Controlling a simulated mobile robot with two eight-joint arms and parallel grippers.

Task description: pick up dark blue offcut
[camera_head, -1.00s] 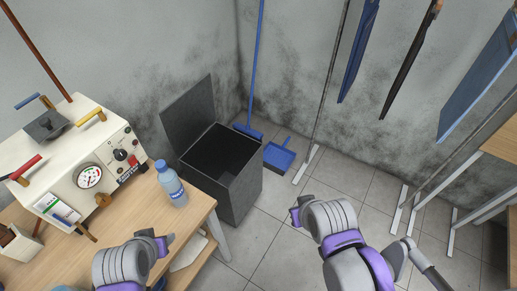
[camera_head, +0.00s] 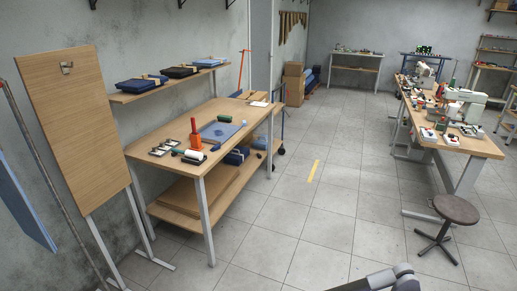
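I cannot single out a dark blue offcut with certainty. A dark blue folded cloth (camera_head: 136,84) lies at the left end of the wall shelf, beside a black one (camera_head: 180,71) and a lighter blue one (camera_head: 209,62). A dark blue bundle (camera_head: 236,156) sits on the lower shelf of the wooden table, partly hidden under the tabletop. A blue flat sheet (camera_head: 216,132) lies on the tabletop. Neither of my grippers is in view; only a grey part of my arm shows at the bottom edge.
The wooden table (camera_head: 165,147) stands along the left wall, with an orange tool and spools on it. A sewing bench (camera_head: 470,141) and round stool (camera_head: 455,208) are at right. The tiled floor (camera_head: 325,215) between is mostly clear.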

